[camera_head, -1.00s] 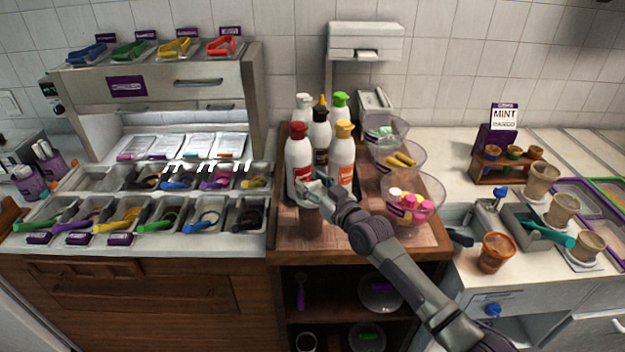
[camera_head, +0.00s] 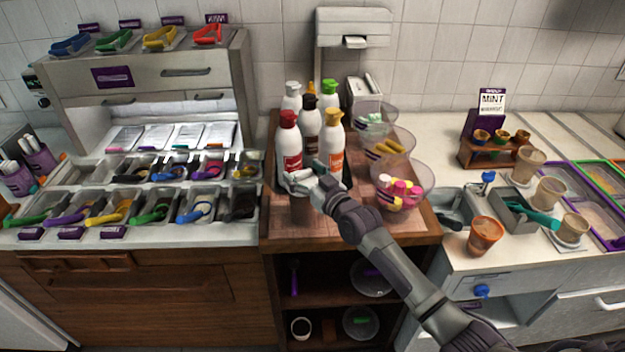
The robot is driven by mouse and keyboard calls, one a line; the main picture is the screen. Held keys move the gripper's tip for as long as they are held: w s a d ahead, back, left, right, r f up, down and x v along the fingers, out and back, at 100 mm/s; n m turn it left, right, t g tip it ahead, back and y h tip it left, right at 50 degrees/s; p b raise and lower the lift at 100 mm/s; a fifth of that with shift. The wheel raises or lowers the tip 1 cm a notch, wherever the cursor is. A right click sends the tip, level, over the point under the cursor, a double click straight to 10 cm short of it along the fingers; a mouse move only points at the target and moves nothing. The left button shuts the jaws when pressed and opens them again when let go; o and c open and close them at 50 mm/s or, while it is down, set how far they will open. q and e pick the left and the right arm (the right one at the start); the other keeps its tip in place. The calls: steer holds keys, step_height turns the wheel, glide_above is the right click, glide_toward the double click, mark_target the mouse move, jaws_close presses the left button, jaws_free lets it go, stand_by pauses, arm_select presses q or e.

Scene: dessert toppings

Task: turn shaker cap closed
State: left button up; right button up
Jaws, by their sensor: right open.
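A brown, see-through-looking shaker (camera_head: 302,213) stands on the wooden counter in front of the bottles. My right gripper (camera_head: 298,183) is over its top, with its fingers apart. The gripper hides the shaker's cap, so I cannot tell how the cap is turned or whether the fingers touch it. My left gripper is not in view.
Several sauce bottles stand close behind the gripper, including a red-capped one (camera_head: 290,150) and a yellow-capped one (camera_head: 331,152). Clear bowls, such as the one with pink and yellow pieces (camera_head: 421,180), stand to the right.

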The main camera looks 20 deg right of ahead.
steer(key=v, duration=1.1)
steer(key=shift+s, duration=0.3)
steer(key=shift+r, duration=0.1)
